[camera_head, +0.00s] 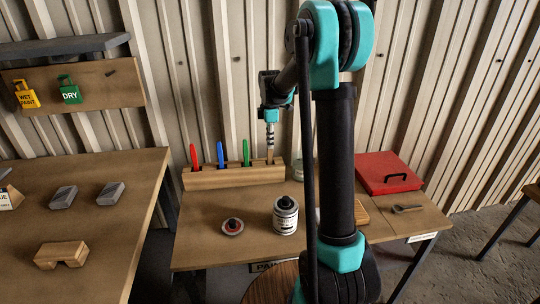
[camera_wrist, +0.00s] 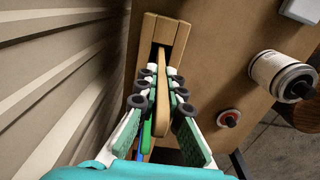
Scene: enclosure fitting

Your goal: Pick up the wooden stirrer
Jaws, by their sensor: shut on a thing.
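The wooden stirrer (camera_wrist: 162,108) is a flat, pale stick between the fingers of my gripper (camera_wrist: 163,88) in the wrist view. In the head view my gripper (camera_head: 270,146) is above the right end of the wooden rack (camera_head: 232,178), pointing down. My gripper is shut on the stirrer, and the stirrer's lower part (camera_head: 270,157) shows just below the fingers, at the rack. Whether its lower end is still inside the slot is hard to tell. The rack also shows in the wrist view (camera_wrist: 178,35).
Red (camera_head: 194,155), blue (camera_head: 220,153) and green (camera_head: 246,152) handles stand in the rack. A paint can (camera_head: 285,217) and a round lid (camera_head: 232,227) are in front. A red case (camera_head: 388,172) lies at the right. The corrugated wall (camera_head: 225,70) is close behind.

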